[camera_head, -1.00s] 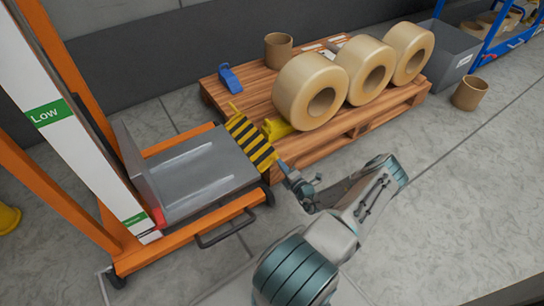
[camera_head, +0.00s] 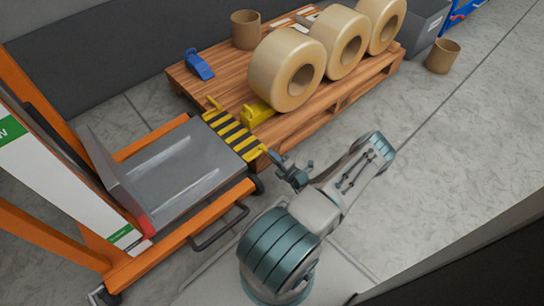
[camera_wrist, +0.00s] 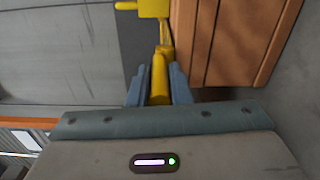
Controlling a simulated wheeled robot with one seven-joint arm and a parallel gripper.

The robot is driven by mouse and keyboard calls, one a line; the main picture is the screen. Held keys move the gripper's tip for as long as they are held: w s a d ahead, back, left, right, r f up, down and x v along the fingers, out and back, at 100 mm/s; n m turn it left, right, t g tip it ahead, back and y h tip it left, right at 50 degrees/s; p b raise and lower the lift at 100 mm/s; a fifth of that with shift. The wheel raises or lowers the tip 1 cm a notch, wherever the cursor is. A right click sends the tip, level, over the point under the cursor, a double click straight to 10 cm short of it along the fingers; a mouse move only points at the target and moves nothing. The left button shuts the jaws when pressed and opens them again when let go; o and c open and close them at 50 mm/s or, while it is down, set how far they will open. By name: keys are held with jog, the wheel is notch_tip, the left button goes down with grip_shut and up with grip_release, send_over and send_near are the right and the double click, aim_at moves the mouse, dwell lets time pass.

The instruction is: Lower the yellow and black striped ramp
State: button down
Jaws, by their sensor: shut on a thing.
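The yellow and black striped ramp (camera_head: 232,132) lies between the lift's grey platform (camera_head: 165,165) and the wooden pallet (camera_head: 222,93). It looks nearly flat, with its far edge at or over the pallet; I cannot tell whether it touches. My gripper (camera_head: 275,157) is at the ramp's near corner. In the wrist view my gripper (camera_wrist: 159,75) is shut on a yellow bar-shaped handle (camera_wrist: 160,88) at the ramp's side. A yellow bracket (camera_wrist: 152,8) shows beyond it, and the pallet's wooden side (camera_wrist: 240,40) is to the right.
Several large tan rolls (camera_head: 287,70) stand on the pallet, with a yellow chock (camera_head: 257,113) by the nearest. A blue chock (camera_head: 199,64) and a brown tube (camera_head: 245,30) are behind. The orange lift frame (camera_head: 200,238) is at left.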

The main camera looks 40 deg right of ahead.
jog(key=shift+a+f, duration=0.1)
jog(key=shift+f, duration=0.05)
jog(key=c, duration=1.3)
grip_release()
jog(key=s+p, duration=0.1)
jog(key=s, duration=0.3)
jog(key=s+p, duration=0.1)
jog(key=s, duration=0.4)
jog(key=s+p, duration=0.1)
jog(key=s, duration=0.3)
jog(key=shift+s+a+p, duration=0.3)
jog(key=shift+s+p, duration=0.05)
jog(key=shift+s, duration=0.05)
